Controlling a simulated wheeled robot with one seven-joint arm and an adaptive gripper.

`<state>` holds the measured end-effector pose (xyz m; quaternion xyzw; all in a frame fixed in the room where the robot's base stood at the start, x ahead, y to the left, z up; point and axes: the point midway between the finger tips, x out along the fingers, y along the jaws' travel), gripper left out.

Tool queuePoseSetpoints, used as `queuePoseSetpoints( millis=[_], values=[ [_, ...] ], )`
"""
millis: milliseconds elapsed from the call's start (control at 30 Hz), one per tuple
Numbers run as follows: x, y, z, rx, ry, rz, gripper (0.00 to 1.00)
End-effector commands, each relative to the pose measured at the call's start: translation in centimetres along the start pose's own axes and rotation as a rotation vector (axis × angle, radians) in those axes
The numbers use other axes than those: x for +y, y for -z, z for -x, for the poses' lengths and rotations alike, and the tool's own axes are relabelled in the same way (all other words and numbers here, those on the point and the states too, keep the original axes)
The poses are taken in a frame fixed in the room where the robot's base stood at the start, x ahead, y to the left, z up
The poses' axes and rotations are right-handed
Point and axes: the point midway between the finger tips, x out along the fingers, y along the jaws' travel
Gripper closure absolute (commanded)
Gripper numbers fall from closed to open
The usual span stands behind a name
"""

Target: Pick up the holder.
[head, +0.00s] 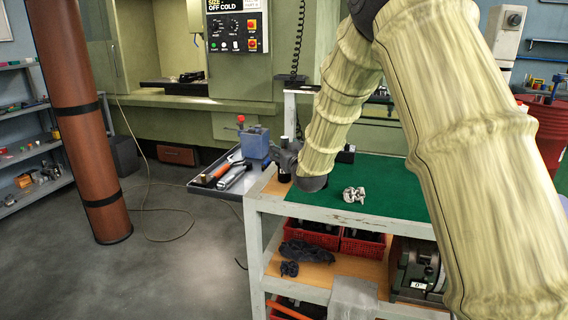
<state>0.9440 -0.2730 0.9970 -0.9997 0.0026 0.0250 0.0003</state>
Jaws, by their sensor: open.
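A small silver metal piece, which looks like the holder (354,194), lies on the green mat (400,189) on top of the cart. Nothing covers it in the head view. My arm comes down from above in a pale cover and ends left of the holder.
A side tray (205,187) at the cart's left holds a blue vise-like tool (254,143), a hammer and other tools. Red bins (362,246) and a green machine (416,268) fill the lower shelf. The mat around the holder is clear. A brown column (82,120) stands left.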

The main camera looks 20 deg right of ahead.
Motion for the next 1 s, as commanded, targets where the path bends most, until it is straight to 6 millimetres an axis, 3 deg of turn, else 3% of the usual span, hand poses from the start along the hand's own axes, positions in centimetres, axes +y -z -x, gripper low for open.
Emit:
queuePoseSetpoints(
  millis=[167, 200, 533, 1000],
  values=[
    [0.0, 0.0, 0.0, 0.0, 0.0, 0.0, 0.37],
    [0.0, 0.0, 0.0, 0.0, 0.0, 0.0, 0.41],
    [0.0, 0.0, 0.0, -0.001, 0.0, 0.0, 1.0],
    [0.0, 1.4, 0.0, 0.005, 0.0, 0.0, 1.0]
  ],
)
